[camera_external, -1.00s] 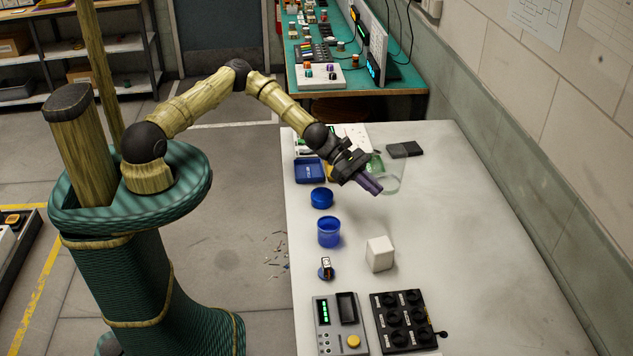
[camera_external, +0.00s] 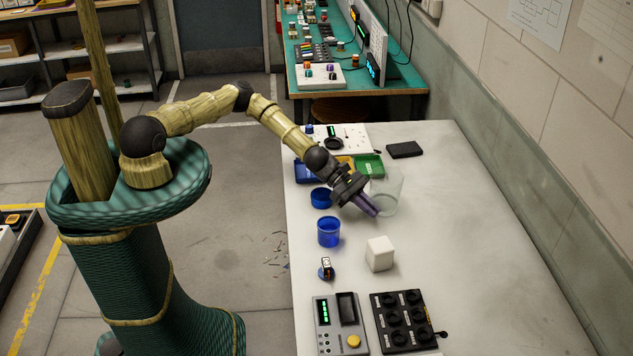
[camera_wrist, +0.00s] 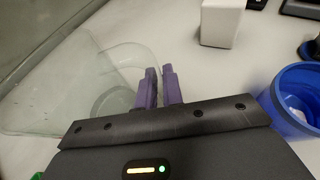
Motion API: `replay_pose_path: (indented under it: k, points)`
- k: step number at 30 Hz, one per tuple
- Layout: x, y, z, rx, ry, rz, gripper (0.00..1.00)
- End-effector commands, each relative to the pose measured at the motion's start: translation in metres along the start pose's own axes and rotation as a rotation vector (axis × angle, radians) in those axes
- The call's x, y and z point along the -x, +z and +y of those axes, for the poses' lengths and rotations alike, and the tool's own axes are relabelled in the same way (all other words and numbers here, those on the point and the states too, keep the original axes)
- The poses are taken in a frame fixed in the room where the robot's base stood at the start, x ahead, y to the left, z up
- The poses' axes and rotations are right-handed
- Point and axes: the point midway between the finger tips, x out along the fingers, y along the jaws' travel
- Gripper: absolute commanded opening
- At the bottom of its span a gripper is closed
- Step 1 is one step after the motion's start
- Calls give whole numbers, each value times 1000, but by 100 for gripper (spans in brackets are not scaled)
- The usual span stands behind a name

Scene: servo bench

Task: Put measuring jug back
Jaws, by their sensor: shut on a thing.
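The measuring jug (camera_external: 390,188) is clear and colourless, on the white bench right of the blue dishes. In the wrist view the jug (camera_wrist: 75,85) fills the left side, and its see-through wall reaches the purple fingers. My gripper (camera_external: 373,209) points down to the right at the jug's near left side. The exact grip is hard to make out through the clear wall. I cannot tell whether the jug's base touches the bench.
A blue cup (camera_external: 329,240) and a white block (camera_external: 379,254) stand nearer the camera. A low blue container (camera_external: 320,198) is left of my gripper. A green tray (camera_external: 369,166) and a black slab (camera_external: 404,150) lie behind. The bench's right side (camera_external: 480,230) is clear.

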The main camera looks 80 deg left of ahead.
Motion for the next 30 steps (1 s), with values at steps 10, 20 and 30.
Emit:
replay_pose_path:
  k: [10,20,30]
  points:
    - [-1,-3,0,-2,0,-1,0]
    - [-1,-3,0,-1,0,0,30]
    - [17,-2,1,-3,2,0,30]
